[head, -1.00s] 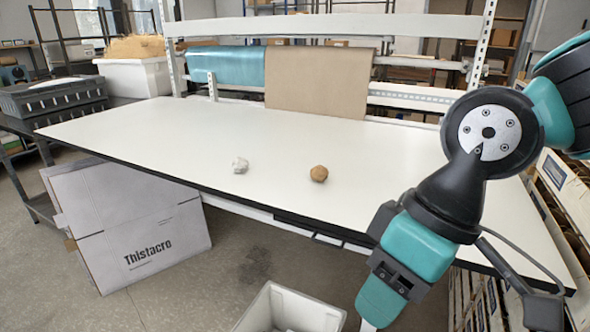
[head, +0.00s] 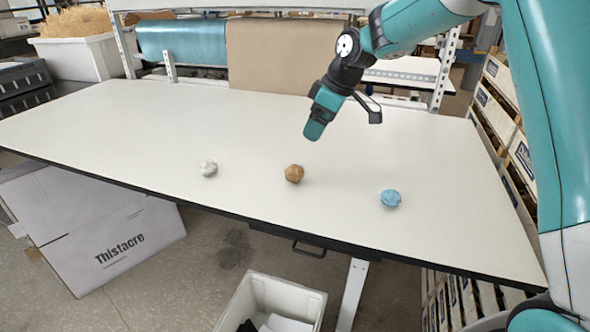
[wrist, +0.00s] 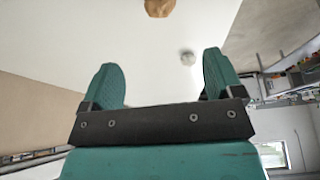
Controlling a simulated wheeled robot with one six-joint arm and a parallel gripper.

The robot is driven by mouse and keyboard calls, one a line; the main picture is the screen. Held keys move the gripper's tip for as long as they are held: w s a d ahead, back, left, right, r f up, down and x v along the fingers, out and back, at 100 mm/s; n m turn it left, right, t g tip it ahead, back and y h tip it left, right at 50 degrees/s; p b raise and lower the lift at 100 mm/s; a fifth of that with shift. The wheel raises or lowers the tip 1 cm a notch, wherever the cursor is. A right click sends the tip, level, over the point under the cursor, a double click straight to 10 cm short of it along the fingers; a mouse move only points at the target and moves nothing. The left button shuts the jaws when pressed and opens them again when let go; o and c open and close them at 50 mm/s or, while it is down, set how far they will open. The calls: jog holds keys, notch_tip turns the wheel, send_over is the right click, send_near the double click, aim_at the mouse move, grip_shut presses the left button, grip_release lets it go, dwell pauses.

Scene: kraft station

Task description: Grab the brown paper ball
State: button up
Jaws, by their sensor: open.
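In the wrist view the brown ball (wrist: 159,7) is at the top edge, partly cut off, beyond the fingertips. My gripper (head: 314,130) is above the table, behind and slightly right of the brown ball in the head view. The wrist view shows its two teal fingers (wrist: 163,75) spread apart with nothing between them. A white paper ball (head: 208,168) lies left of the brown one; it also shows in the wrist view (wrist: 188,58). A blue paper ball (head: 390,198) lies to the right.
A light bin (head: 270,302) stands on the floor below the table's front edge. Brown paper (head: 275,55) and a teal roll (head: 182,40) hang at the back. Stacked crates (head: 500,85) stand at right.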

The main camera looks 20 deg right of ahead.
aim_at(297, 166)
jog(key=p+x, duration=0.2)
jog(key=x, duration=0.8)
jog(key=shift+a+f+p, duration=0.1)
jog(key=shift+f+p, duration=0.25)
jog(key=shift+f, duration=0.05)
jog(key=shift+p+x, duration=1.25)
jog(key=shift+x, duration=1.5)
jog(key=c, duration=1)
